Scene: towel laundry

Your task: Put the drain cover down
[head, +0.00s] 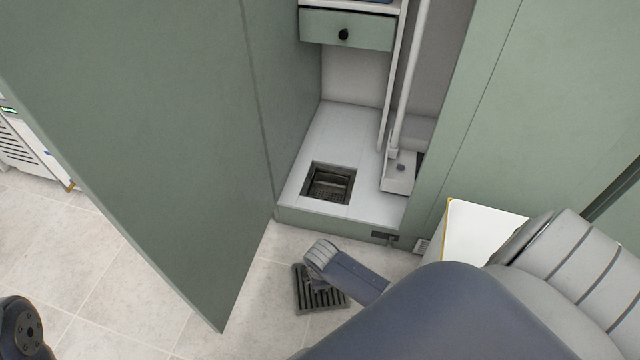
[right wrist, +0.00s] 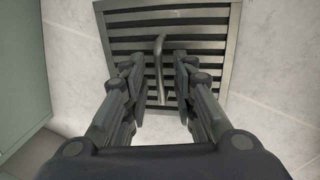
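The drain cover (head: 318,294) is a dark grey slatted square. It appears to lie flat on the tiled floor in front of the cabinet. My right wrist is above it and hides part of it in the head view. In the right wrist view the drain cover (right wrist: 205,45) is below my right gripper (right wrist: 159,76). The gripper is open, with a finger on each side of the cover's thin upright handle (right wrist: 159,62) and a gap to it. The square drain opening (head: 330,184) in the cabinet floor is uncovered. My left gripper is out of view.
A green cabinet door (head: 170,140) stands open at left. The cabinet's white floor (head: 345,135) has a raised front edge, and a pole (head: 410,85) stands on its right side. A white box-like thing (head: 475,235) is at right. Floor tiles (head: 130,300) at left are clear.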

